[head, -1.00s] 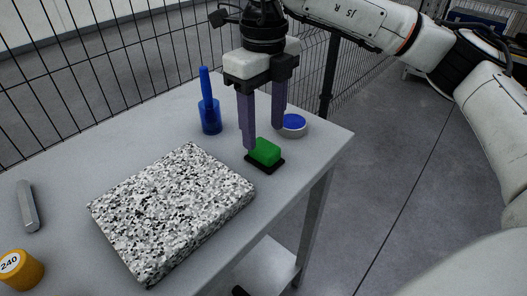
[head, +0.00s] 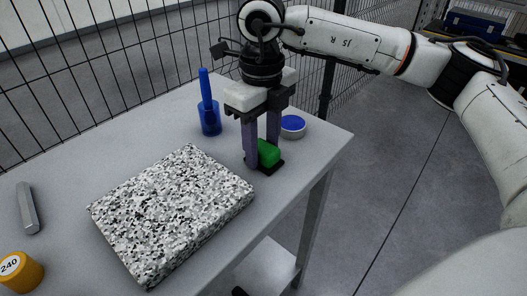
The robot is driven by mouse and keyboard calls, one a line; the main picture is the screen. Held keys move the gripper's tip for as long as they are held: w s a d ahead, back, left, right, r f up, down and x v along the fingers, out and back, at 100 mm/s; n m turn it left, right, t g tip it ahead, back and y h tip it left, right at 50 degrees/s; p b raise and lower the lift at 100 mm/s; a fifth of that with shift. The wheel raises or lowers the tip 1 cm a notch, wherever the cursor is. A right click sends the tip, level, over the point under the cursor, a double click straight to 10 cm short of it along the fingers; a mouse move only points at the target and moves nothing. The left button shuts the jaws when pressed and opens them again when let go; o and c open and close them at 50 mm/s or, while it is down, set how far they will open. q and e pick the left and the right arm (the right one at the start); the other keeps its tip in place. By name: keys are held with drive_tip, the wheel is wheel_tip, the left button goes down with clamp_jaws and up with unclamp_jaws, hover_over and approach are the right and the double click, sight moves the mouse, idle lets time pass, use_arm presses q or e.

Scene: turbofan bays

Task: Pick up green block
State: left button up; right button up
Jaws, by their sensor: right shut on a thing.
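The green block (head: 268,154) sits on a small black base (head: 267,170) near the right edge of the grey table, and I cannot tell whether the two are apart. My right gripper (head: 262,160) points straight down over it. Its two purple fingers are shut on the green block, one on each side, and the left finger hides part of it. My left gripper is not in view.
A speckled granite slab (head: 172,208) lies left of the block. A blue holder with a blue handle (head: 209,118) and a round blue-topped tin (head: 292,126) stand behind. A grey bar (head: 28,207) and a yellow cylinder (head: 21,271) are at far left. A wire fence runs behind the table.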

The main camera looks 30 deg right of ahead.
sight(262, 146)
drive_tip(key=shift+r, duration=0.1)
wheel_tip(262, 146, up, 10)
drive_tip(key=shift+f, duration=0.1)
idle(0.3)
